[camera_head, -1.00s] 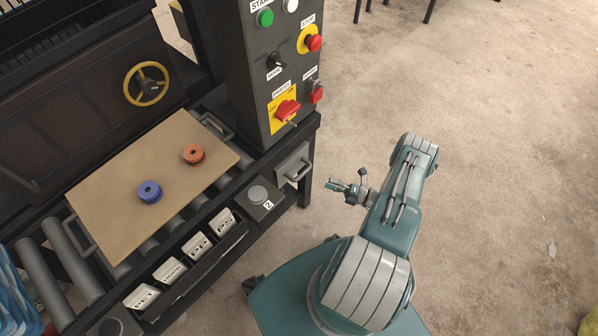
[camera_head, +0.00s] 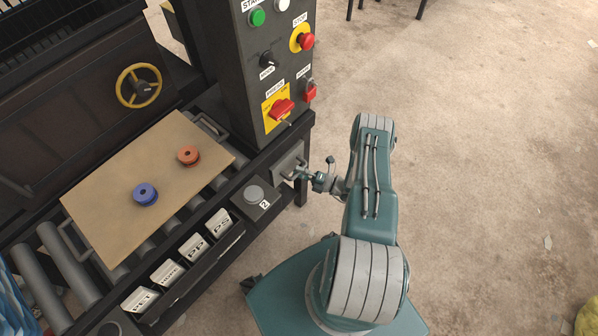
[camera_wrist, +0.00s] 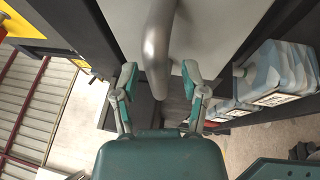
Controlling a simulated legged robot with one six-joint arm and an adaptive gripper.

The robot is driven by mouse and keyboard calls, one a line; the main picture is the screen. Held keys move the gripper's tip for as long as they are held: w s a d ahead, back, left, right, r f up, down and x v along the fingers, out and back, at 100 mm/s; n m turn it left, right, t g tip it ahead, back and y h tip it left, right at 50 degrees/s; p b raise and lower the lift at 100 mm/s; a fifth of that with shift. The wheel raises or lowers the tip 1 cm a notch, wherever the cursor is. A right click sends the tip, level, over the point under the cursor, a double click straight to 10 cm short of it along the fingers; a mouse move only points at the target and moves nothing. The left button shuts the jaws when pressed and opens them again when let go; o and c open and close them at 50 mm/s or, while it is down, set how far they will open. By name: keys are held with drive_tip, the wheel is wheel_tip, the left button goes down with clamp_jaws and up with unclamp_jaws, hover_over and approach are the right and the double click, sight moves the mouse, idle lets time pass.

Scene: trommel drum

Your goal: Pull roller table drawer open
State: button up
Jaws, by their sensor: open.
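The roller table drawer (camera_head: 288,158) is a grey front on the table's right end, below the control box. Its metal bar handle is largely covered by my gripper in the head view. In the wrist view the grey drawer front (camera_wrist: 222,22) fills the top, and the curved handle (camera_wrist: 157,50) runs down between my fingers. My gripper (camera_head: 300,174) is at the handle. In the wrist view my gripper (camera_wrist: 160,78) is open, with one teal-padded finger on each side of the handle and gaps on both sides. The drawer looks shut.
The control box (camera_head: 262,75) with buttons and red switches stands just above the drawer. The roller table holds a tan board (camera_head: 150,200) with a blue spool (camera_head: 145,194) and an orange spool (camera_head: 188,155). Open concrete floor (camera_head: 470,150) lies to the right.

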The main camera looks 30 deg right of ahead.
clamp_jaws()
drive_tip(key=shift+s+d, duration=0.1)
drive_tip(key=shift+s, duration=0.05)
drive_tip(key=s+d, duration=0.3)
drive_tip(key=s, duration=0.6)
drive_tip(key=s+d, duration=0.3)
drive_tip(key=s, duration=0.5)
drive_tip(key=shift+s, duration=0.4)
drive_tip(key=shift+d+f, duration=0.1)
unclamp_jaws()
